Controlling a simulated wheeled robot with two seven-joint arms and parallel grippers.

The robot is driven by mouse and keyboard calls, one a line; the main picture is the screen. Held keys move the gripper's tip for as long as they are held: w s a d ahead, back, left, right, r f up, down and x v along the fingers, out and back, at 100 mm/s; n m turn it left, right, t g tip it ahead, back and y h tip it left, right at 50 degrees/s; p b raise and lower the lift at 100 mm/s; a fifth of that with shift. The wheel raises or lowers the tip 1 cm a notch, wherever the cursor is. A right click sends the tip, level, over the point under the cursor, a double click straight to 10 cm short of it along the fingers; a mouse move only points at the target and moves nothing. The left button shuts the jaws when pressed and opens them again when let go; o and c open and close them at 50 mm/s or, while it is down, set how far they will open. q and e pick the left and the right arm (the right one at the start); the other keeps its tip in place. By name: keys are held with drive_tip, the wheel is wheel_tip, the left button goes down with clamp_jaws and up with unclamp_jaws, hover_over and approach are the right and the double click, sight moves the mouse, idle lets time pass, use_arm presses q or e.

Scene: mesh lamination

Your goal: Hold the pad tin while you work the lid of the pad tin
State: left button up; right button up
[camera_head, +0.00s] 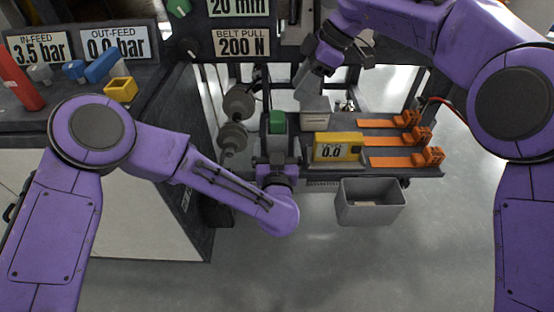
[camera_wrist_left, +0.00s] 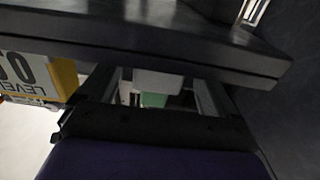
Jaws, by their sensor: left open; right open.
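A small block with a green top (camera_head: 277,122) stands at the left end of the dark shelf; I take it for the pad tin, though its lid seam is too small to tell. My left gripper (camera_head: 276,152) is open just in front of it. In the left wrist view the green part (camera_wrist_left: 154,99) and a pale part show between the spread fingers (camera_wrist_left: 152,97); I cannot tell whether they touch. My right gripper (camera_head: 304,77) is open and empty, above and right of the green top, over a grey box (camera_head: 315,112).
A yellow level gauge (camera_head: 338,147) stands right of the left gripper, with orange clamps (camera_head: 420,137) beyond it. Round grey weights (camera_head: 236,120) are left of the green top. The shelf edge (camera_wrist_left: 240,65) lies close to the left fingers.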

sight(277, 134)
use_arm(q)
drive_tip(key=w, duration=0.5)
drive_tip(key=c, duration=1.5)
